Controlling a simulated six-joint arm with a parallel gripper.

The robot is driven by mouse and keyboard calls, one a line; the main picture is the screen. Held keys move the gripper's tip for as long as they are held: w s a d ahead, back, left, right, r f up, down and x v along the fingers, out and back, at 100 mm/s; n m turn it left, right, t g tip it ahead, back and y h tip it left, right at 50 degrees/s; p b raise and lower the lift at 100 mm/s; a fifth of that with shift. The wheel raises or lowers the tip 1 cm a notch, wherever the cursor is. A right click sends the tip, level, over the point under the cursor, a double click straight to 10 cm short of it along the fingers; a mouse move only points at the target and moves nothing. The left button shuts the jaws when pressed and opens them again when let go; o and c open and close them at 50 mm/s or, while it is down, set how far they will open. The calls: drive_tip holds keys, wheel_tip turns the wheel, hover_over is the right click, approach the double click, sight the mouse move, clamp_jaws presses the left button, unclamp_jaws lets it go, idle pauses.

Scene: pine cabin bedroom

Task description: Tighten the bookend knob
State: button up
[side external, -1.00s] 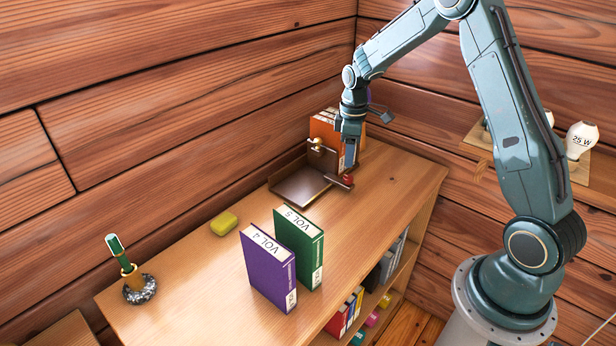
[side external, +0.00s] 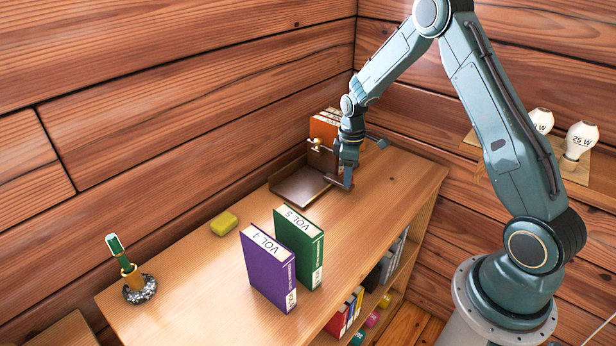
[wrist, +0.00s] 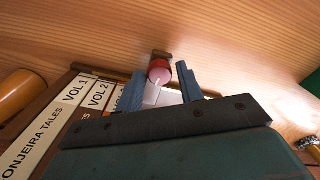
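The brown bookend (side external: 298,187) lies with its flat base on the shelf top, its upright against the orange books. A brass knob (side external: 316,144) shows at the top of its upright. A red knob (wrist: 159,71) sits at the end of a brown bar and shows in the wrist view; in the side view my fingers hide it. My gripper (side external: 347,183) points down at the bar's end. In the wrist view my gripper (wrist: 161,76) is open, one finger on each side of the red knob, with gaps visible. I cannot tell if either finger touches it.
Orange books (side external: 323,127) stand behind the bookend. A purple VOL 4 book (side external: 266,268) and green VOL 5 book (side external: 301,245) stand in front. A yellow block (side external: 224,223) and a pen holder (side external: 139,289) are to the left. The shelf top right of my gripper is clear.

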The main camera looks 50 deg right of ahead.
drive_tip(key=c, duration=0.6)
drive_tip(key=shift+c, duration=0.2)
drive_tip(key=shift+m, duration=0.5)
drive_tip(key=m, duration=0.2)
drive_tip(key=shift+m, duration=0.4)
drive_tip(key=m, duration=1.2)
